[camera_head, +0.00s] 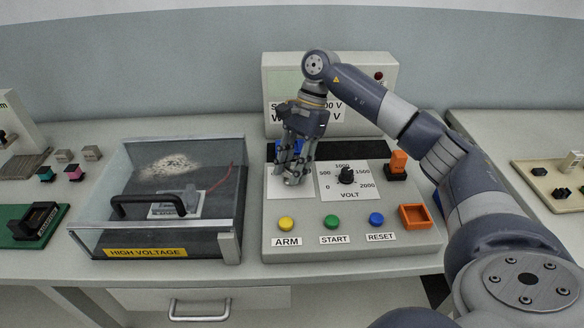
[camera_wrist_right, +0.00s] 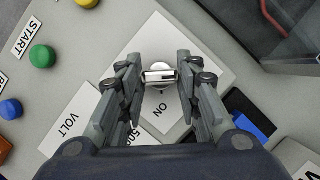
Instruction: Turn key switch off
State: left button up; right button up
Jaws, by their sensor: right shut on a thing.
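The key switch (camera_wrist_right: 160,76) is a small silver piece on a white plate marked ON, seen in the right wrist view. The plate (camera_head: 276,186) also shows in the head view at the left of the grey control panel (camera_head: 340,247). My right gripper (camera_wrist_right: 160,82) points down at the plate, with one finger on each side of the switch head, shut on it. In the head view my right gripper (camera_head: 293,177) covers the switch. The word ON lies beside the switch. My left gripper is in neither view.
A clear high-voltage box (camera_head: 170,240) with a black handle stands left of the panel. A black voltage knob (camera_head: 347,175), yellow (camera_head: 285,223), green (camera_head: 331,222) and blue (camera_head: 376,219) buttons, and an orange connector (camera_head: 398,162) are on the panel. A display unit (camera_head: 280,68) stands behind.

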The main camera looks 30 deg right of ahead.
dwell(0.5)
jog(key=o, duration=1)
jog(key=shift+d, duration=0.1)
jog(key=shift+o, duration=0.2)
jog(key=v, duration=1.2)
jog(key=shift+w, duration=0.1)
